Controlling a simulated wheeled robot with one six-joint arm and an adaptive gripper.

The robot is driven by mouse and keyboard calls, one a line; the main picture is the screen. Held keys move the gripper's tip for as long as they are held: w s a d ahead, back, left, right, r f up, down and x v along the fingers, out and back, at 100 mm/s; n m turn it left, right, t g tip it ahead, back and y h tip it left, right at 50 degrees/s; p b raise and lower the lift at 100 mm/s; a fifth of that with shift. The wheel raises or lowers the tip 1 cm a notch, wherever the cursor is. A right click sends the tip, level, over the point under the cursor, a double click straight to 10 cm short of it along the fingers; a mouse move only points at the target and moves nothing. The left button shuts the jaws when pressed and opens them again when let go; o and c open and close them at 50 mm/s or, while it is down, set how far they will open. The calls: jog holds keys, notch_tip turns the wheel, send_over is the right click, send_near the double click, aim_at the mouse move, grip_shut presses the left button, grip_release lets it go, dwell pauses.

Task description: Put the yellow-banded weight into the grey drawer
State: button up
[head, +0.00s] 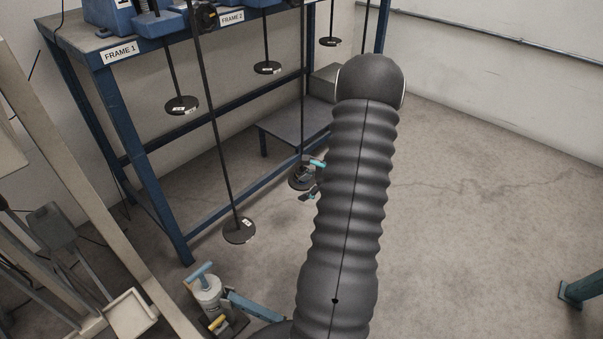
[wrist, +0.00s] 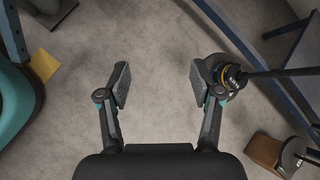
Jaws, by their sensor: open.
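A yellow-banded weight (wrist: 235,80) shows in the wrist view, dark and round with a yellow ring, at the end of a dark rod. My gripper (wrist: 159,86) is open, with nothing between its fingers. The weight is just to the right of the right finger, outside the jaws, and overlaps it in the picture; I cannot tell whether they touch. In the head view my gripper (head: 311,180) is partly hidden behind my arm, beside a dark disc (head: 298,178) low on a hanging rod. I cannot make out a grey drawer for sure.
A blue bench (head: 104,90) carries several hanging rods with discs, one disc (head: 239,231) close to the floor. A grey box (head: 324,82) stands by a low grey platform (head: 290,124). A brown block (wrist: 265,152) is at right in the wrist view.

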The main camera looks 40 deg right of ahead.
jog(key=w+d+f+m+t+h, duration=0.2)
jog(key=w+d+m, duration=0.1)
jog(key=d+m, duration=0.3)
jog(key=m+t+h, duration=0.1)
jog(key=m+t, duration=0.1)
jog(key=m, duration=0.1)
send_near(303, 172)
jog(key=w+r, duration=0.1)
jog(key=r, duration=0.1)
jog(key=shift+w+a+f+b, duration=0.1)
jog(key=shift+w+f+b, duration=0.45)
jog(key=shift+w+f, duration=0.4)
jog(key=shift+w+f+b, duration=0.55)
jog(key=shift+w+f, duration=0.15)
jog(key=shift+f, duration=0.45)
jog(key=shift+w+a+f+b, duration=0.1)
jog(key=shift+w+f+b, duration=0.45)
jog(key=shift+w+f, duration=0.4)
jog(key=shift+f+b+x, duration=0.2)
jog(key=shift+b+x, duration=0.8)
jog(key=shift+x, duration=0.75)
jog(key=shift+s+d, duration=0.1)
jog(key=shift+s, duration=0.05)
jog(key=c, duration=0.7)
jog(key=o, duration=0.8)
jog(key=shift+r, duration=0.15)
